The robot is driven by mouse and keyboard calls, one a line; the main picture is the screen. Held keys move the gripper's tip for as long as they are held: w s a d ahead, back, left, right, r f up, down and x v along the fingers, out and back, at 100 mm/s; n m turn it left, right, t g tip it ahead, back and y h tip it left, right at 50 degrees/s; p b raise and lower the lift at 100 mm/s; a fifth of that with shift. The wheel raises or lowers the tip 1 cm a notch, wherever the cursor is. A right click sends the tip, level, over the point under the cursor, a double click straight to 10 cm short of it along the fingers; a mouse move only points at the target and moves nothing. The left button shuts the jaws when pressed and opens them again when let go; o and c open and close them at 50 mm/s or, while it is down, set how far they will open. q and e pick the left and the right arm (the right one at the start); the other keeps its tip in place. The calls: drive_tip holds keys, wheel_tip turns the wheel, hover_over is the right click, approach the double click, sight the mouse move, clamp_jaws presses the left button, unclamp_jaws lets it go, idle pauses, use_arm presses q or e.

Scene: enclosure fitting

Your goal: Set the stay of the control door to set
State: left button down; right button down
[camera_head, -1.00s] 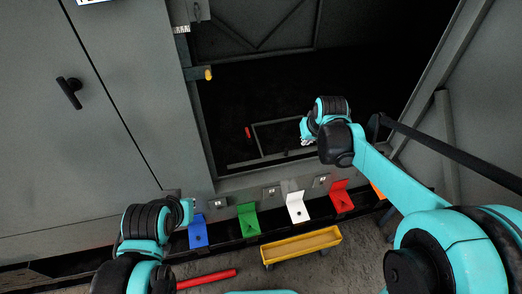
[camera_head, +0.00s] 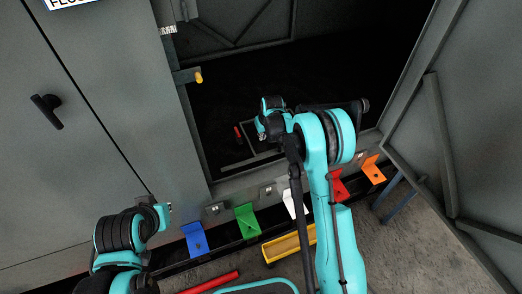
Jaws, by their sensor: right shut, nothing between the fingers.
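A large grey door (camera_head: 478,130) stands open at the right of a dark cabinet opening. I cannot tell for sure which part is its stay. A short bar with a yellow tip (camera_head: 198,77) sticks out from the left post of the opening. Low inside the opening is a thin grey frame (camera_head: 238,164) with a small red piece (camera_head: 238,131) beside it. My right gripper (camera_head: 261,130) is shut and empty, just right of the red piece. My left gripper (camera_head: 165,210) is low at the left, before the closed panel; its fingers are too small to read.
Blue (camera_head: 195,238), green (camera_head: 247,220), white, red (camera_head: 339,185) and orange (camera_head: 374,170) brackets line the sill. A yellow tray (camera_head: 283,248) and a red bar (camera_head: 210,283) lie on the floor. A closed grey panel with a black handle (camera_head: 47,111) fills the left.

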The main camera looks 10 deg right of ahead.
drive_tip(key=b+x, duration=0.3)
drive_tip(key=x, duration=0.6)
drive_tip(key=shift+f, duration=0.35)
drive_tip(key=shift+s+d+f+b, duration=0.15)
drive_tip(key=shift+f+b, duration=0.1)
drive_tip(key=shift+b, duration=0.2)
drive_tip(key=s, duration=0.3)
drive_tip(key=shift+d+r+b, duration=0.2)
drive_tip(key=shift+b, duration=0.15)
drive_tip(key=shift+s, duration=0.2)
drive_tip(key=shift+s, duration=0.1)
